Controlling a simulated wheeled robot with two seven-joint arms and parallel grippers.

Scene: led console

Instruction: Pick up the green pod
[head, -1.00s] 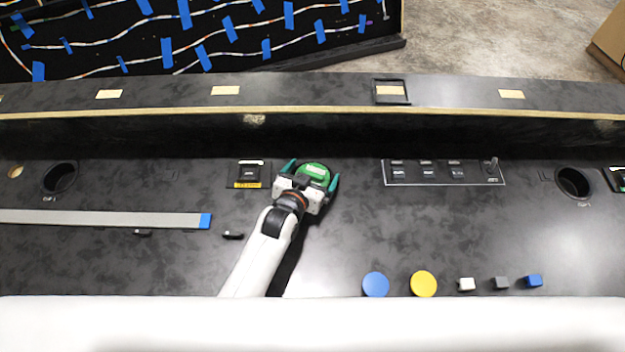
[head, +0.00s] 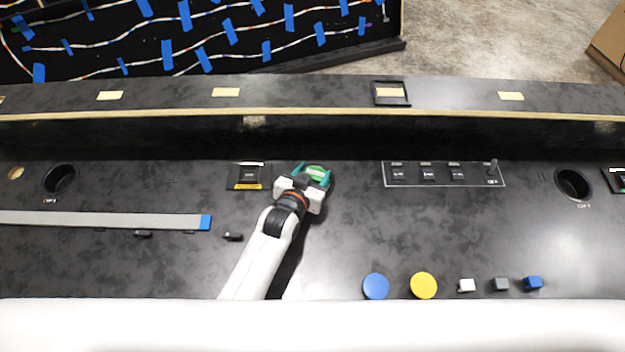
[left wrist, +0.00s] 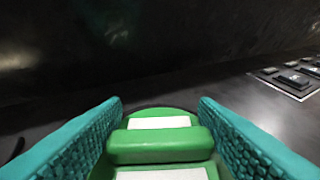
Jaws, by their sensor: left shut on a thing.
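The green pod (head: 317,171) is a round green piece with a raised bar and white label patches. In the left wrist view the pod's raised bar (left wrist: 160,146) lies between the two teal textured fingers of my left gripper (left wrist: 160,135). The fingers are shut on the pod. Whether the pod touches the console or is slightly raised is hard to tell. My right gripper is not in view.
A small black module (head: 247,176) lies left of the gripper. A switch panel (head: 443,174) is to the right. Blue (head: 376,286) and yellow (head: 424,286) discs and small blocks line the front edge. A raised ledge (head: 300,135) runs behind.

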